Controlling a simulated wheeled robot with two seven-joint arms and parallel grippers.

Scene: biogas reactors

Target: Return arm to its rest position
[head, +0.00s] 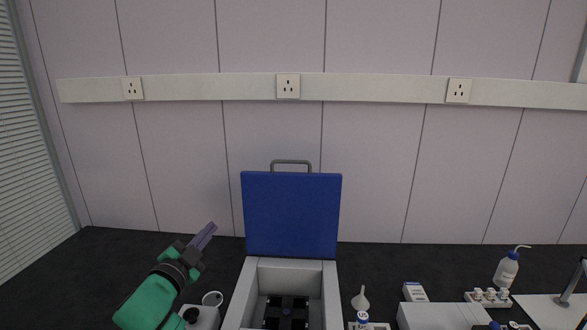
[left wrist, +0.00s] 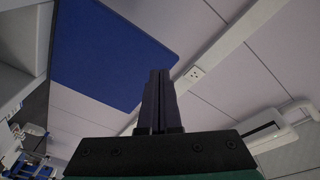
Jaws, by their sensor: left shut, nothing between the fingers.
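My left gripper (head: 207,232) shows at the lower left of the head view, on a green and black arm. Its fingers point up and to the right, beside the open box and apart from it. In the left wrist view the gripper's fingers (left wrist: 157,75) are together and hold nothing. My right gripper is in neither view.
A grey box (head: 331,291) with its blue lid (head: 291,214) raised stands to the right of my left gripper. Dark bench (head: 75,265) at far left is clear.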

